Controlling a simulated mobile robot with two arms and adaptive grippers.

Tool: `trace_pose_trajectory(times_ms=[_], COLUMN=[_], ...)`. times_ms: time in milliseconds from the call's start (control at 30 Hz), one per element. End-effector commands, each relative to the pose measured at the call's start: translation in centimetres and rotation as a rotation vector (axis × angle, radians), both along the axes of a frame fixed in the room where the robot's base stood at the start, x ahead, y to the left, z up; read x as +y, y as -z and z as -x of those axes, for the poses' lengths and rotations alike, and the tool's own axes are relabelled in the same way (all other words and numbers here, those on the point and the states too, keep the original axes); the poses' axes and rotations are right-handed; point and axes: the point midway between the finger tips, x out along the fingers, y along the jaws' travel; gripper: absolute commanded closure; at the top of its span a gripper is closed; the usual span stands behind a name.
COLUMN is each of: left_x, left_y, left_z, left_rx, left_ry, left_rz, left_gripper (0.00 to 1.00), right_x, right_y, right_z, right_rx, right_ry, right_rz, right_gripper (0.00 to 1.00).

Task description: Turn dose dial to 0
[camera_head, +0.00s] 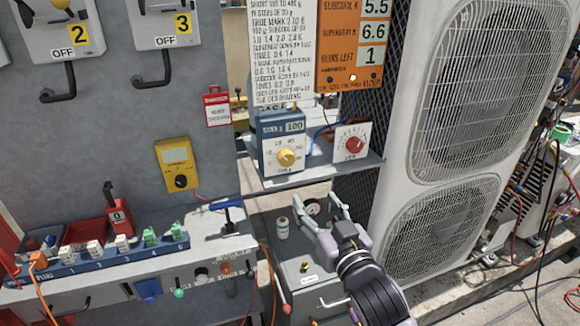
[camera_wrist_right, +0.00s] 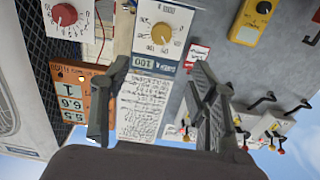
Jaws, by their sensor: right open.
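The dose box is blue and cream with a display reading 100 and a round yellow dose dial (camera_head: 287,157) on its lower face. It stands on a grey shelf (camera_head: 330,172) in the head view. The dose dial also shows upside down at the top of the right wrist view (camera_wrist_right: 162,33). The dial's pointer is too small to read. My right gripper (camera_head: 318,210) is open and empty, below the shelf and apart from the dial. Its spread fingers (camera_wrist_right: 156,75) frame the box in the wrist view, with the dial beyond the tips. My left gripper is not in view.
A white box with a red dial (camera_head: 353,143) stands right of the dose box. An orange display board (camera_head: 350,50) hangs above. A large condenser (camera_head: 460,110) is at right. A yellow meter (camera_head: 178,164) is on the wall.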

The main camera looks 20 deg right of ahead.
Motion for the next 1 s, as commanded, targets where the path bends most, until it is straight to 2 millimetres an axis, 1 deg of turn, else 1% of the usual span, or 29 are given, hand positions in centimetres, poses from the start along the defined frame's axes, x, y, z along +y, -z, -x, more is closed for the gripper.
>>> trace_pose_trajectory(times_ms=[167,333,500,700,833,1000], left_x=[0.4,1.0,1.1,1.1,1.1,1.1], left_y=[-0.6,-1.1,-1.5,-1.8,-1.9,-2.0], left_z=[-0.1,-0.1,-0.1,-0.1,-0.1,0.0], left_rx=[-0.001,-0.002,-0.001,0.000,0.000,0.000], left_ry=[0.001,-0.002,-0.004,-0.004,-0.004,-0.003], left_rz=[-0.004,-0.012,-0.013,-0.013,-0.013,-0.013], left_gripper=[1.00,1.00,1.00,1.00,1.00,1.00], right_x=[0.1,0.2,0.4,0.5,0.6,0.6], right_y=[-0.3,-0.3,-0.2,-0.1,-0.1,0.0], right_z=[-2.9,-6.6,-10.2,-13.9,-15.5,-16.6], right_rx=[-0.001,-0.001,-0.001,0.001,0.001,0.001], right_ry=[0.000,-0.001,-0.001,-0.001,-0.002,-0.002], right_rz=[0.001,0.001,0.001,0.002,0.001,0.000], right_gripper=[0.46,0.46,0.46,0.46,0.46,0.46])
